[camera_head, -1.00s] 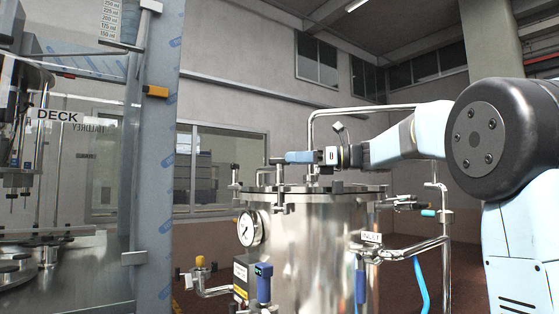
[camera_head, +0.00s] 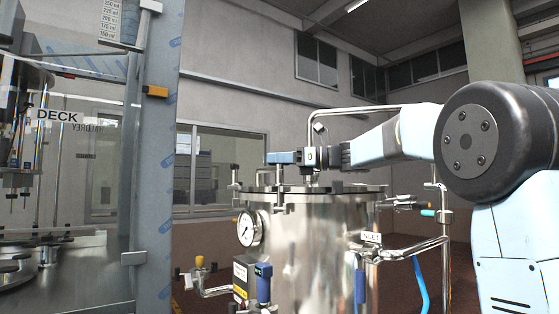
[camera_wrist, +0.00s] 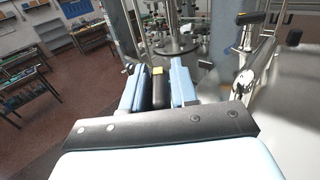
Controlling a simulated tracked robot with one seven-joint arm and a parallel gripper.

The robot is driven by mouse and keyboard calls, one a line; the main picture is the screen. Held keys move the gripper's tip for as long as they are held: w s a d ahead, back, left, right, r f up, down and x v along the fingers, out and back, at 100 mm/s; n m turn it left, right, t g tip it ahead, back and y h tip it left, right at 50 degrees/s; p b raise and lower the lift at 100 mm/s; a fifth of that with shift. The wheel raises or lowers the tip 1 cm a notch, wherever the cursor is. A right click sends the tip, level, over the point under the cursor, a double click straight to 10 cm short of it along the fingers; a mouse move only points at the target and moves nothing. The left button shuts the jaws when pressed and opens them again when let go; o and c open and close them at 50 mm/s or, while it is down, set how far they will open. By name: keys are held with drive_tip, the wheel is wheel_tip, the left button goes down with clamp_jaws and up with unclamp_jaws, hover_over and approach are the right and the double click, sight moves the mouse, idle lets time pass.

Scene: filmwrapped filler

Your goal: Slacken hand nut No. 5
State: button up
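A steel pressure vessel (camera_head: 315,235) stands at centre, its lid (camera_head: 345,188) ringed by T-shaped clamps with hand nuts. One hand nut (camera_head: 234,169) stands at the lid's left edge. Another clamp (camera_head: 280,198) is at the front edge, just below my gripper. Number 5 cannot be read on any nut. My gripper (camera_head: 284,158) is level, reaching left above the lid's front. In the wrist view my gripper's blue fingers (camera_wrist: 156,88) are apart; a dark yellow-tipped part shows between them, and I cannot tell what it is. A T-handle nut (camera_wrist: 252,18) shows upper right.
A pressure gauge (camera_head: 250,228) and a yellow-knobbed valve (camera_head: 200,262) are on the vessel's left. Pipes and a blue hose (camera_head: 420,285) are at right. The filling machine's grey frame post (camera_head: 153,170) stands left. Air above the lid's left is free.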

clamp_jaws()
drive_tip(key=shift+d, duration=0.15)
drive_tip(key=shift+n+g, duration=0.4)
drive_tip(key=shift+g, duration=0.2)
drive_tip(key=n+g, duration=0.2)
drive_tip(key=g, duration=0.2)
drive_tip(key=shift+w+n, duration=0.1)
drive_tip(key=shift+n, duration=0.3)
drive_tip(key=n+g+h, duration=0.1)
drive_tip(key=n+g, duration=0.1)
drive_tip(key=g, duration=0.2)
drive_tip(key=n+g+h, duration=0.1)
drive_tip(key=n+g, duration=0.2)
drive_tip(key=g, duration=0.1)
drive_tip(key=shift+h, duration=0.3)
drive_tip(key=shift+s+n+g, duration=0.2)
drive_tip(key=shift+n+g, duration=0.1)
